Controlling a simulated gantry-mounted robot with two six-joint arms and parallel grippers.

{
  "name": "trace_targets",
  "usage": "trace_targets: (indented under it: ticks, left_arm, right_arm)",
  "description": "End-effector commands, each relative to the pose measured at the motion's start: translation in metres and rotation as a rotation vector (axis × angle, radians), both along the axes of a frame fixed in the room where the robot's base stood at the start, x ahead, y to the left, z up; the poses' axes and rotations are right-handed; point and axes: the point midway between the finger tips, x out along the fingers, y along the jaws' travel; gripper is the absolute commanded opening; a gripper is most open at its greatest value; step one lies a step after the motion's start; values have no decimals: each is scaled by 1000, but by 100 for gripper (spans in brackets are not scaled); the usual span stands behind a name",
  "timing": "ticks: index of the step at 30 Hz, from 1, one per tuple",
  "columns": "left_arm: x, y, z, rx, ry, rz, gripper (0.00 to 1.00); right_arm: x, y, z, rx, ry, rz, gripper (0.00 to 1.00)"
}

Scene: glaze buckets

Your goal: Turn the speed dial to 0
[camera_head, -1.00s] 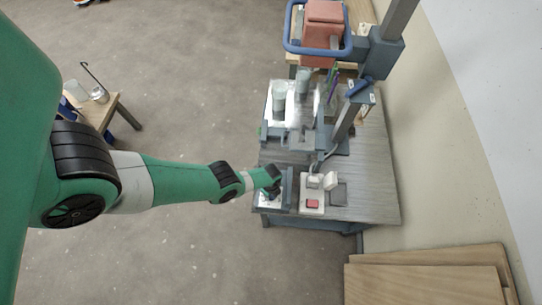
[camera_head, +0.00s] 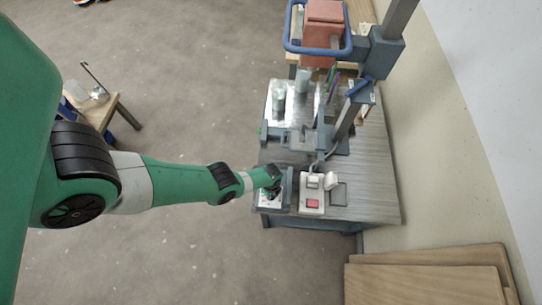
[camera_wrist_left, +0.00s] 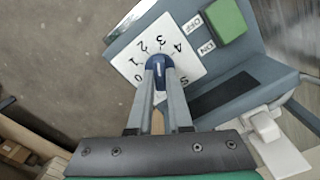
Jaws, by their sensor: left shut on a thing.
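The speed dial (camera_wrist_left: 160,70) is a dark blue knob on a white plate marked with numbers from 0 up to 5. A pale mark shows on the knob, but I cannot tell for sure which number it points to. My left gripper (camera_wrist_left: 161,82) is shut on the dial, with one finger on each side of it. In the head view my left gripper (camera_head: 273,186) reaches down at the control box (camera_head: 288,190) on the near left edge of the bench and hides the dial. My right gripper is not in view.
A green switch (camera_wrist_left: 226,19) sits beside the dial plate, near OFF and ON labels. A white box with a red button (camera_head: 312,203) stands just right of the control box. Cups (camera_head: 279,92) stand farther back on the bench (camera_head: 370,170).

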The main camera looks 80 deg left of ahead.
Motion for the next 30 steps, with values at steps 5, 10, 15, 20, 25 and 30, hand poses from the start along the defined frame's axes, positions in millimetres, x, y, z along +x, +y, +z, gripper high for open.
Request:
trace_targets:
  ticks: [5, 10, 15, 20, 25, 30]
  left_arm:
    - [0, 0, -1, 1, 1, 131, 0]
    - [0, 0, -1, 1, 0, 289, 0]
    - [0, 1, -1, 1, 1, 451, 0]
    - [0, 1, -1, 1, 1, 603, 0]
    - [0, 1, -1, 1, 1, 764, 0]
    - [0, 1, -1, 0, 1, 926, 0]
  right_arm:
    - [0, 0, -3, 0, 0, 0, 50]
    - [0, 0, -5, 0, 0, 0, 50]
    - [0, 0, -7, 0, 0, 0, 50]
    - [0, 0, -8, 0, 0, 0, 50]
    - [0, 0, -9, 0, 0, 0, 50]
    - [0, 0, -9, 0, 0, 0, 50]
